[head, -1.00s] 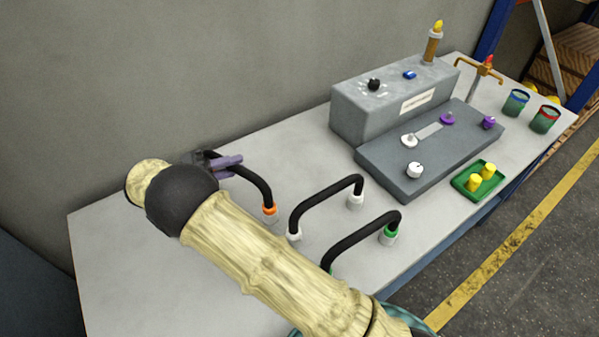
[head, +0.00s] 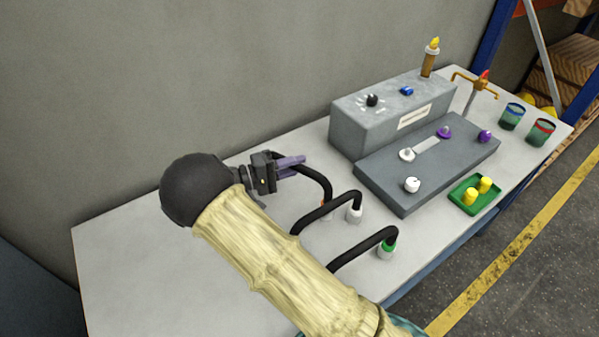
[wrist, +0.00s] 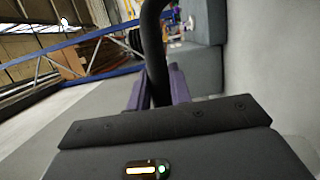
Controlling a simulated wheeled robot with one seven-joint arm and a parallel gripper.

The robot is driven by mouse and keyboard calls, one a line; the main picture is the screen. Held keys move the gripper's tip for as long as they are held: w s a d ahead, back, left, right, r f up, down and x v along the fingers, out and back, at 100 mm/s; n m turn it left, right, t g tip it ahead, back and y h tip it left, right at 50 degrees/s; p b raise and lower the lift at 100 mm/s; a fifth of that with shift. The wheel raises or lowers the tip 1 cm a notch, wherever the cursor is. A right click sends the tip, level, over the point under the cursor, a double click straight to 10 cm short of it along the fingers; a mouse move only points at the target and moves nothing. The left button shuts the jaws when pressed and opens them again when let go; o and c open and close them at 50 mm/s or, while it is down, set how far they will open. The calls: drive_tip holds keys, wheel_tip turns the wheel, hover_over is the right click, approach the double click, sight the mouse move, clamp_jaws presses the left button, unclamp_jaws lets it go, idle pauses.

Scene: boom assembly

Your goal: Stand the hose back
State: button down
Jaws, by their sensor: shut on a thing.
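My gripper (head: 292,163), with purple fingers, is shut on a black bent hose (head: 322,180) near its upper bend. The hose's lower end has an orange fitting (head: 326,210), partly hidden behind the neighbouring hose. I cannot tell whether that end touches the table. In the wrist view the hose (wrist: 154,50) passes between the purple fingers (wrist: 158,92). A second black hose (head: 328,206) with a white fitting (head: 354,214) stands in front, its near end hidden by my arm. A third hose (head: 360,249) has a green fitting (head: 388,247).
A grey control box (head: 375,112) and a sloped panel (head: 400,180) with knobs stand right of the hoses. A green tray (head: 463,204) with yellow pegs, two cups and a brass tap (head: 478,88) are farther right. The table's left part (head: 120,245) is clear.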

drive_tip(key=shift+d+r, duration=0.1)
drive_tip(key=shift+d, duration=0.05)
drive_tip(key=shift+w+d+f+p, duration=0.1)
drive_tip(key=shift+d+f+p, duration=0.15)
drive_tip(key=shift+f, duration=0.65)
drive_tip(key=shift+w+d+f+p, duration=0.1)
drive_tip(key=shift+d+f+p, duration=0.15)
drive_tip(key=shift+f, duration=0.6)
drive_tip(key=shift+a+f, duration=0.1)
drive_tip(key=c, duration=1.3)
unclamp_jaws()
drive_tip(key=shift+f, duration=0.1)
drive_tip(key=b+v, duration=0.2)
drive_tip(key=v, duration=1)
drive_tip(key=shift+b, duration=0.4)
